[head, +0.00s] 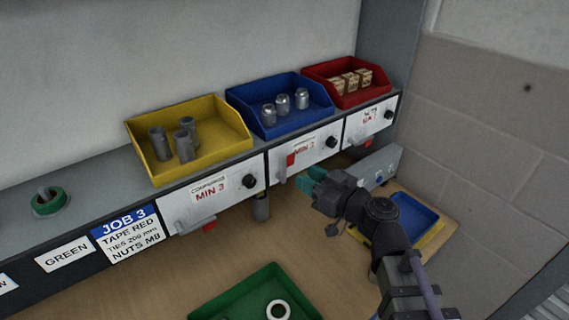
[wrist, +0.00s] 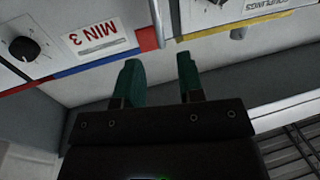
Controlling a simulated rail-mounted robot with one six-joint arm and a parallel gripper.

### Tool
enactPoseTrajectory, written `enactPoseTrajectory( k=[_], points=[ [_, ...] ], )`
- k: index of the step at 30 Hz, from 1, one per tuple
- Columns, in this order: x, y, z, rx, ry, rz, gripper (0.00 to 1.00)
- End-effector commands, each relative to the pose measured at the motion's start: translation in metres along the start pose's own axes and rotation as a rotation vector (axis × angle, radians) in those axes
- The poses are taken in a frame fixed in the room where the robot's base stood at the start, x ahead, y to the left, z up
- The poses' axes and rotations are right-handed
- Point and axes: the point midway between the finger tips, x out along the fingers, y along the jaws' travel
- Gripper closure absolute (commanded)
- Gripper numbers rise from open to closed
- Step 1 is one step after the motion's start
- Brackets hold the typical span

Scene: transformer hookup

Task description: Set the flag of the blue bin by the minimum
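The blue bin (head: 268,122) sits on the shelf between the yellow and red bins and holds three silver parts. On the front below it is a white label reading MIN 3 (wrist: 98,40), a black knob (head: 332,142) and a red flag (head: 290,160). The flag also shows in the wrist view (wrist: 148,39), beside the label and next to a pale lever. My gripper (head: 312,180) is just below this front, near the flag. In the wrist view its teal fingers (wrist: 159,70) are apart with nothing between them, short of the flag.
The yellow bin (head: 225,128) holds three grey cylinders; its flag (head: 210,225) hangs low. The red bin (head: 350,101) holds small boxes. A green tray (head: 215,306) and a blue tray (head: 432,220) lie on the bench. A wall stands at right.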

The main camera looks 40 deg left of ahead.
Motion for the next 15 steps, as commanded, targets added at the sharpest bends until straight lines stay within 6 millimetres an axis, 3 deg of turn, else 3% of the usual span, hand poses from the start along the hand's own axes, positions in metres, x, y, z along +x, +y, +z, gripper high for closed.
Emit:
enactPoseTrajectory(
  k=[3, 7, 15],
  points=[
    [0.033, 0.001, 0.0, 0.0, -0.001, -0.004, 0.65],
    [0.061, 0.001, 0.0, 0.001, -0.001, -0.003, 0.65],
    [0.08, 0.0, 0.0, 0.001, -0.001, 0.0, 0.65]
  ],
)
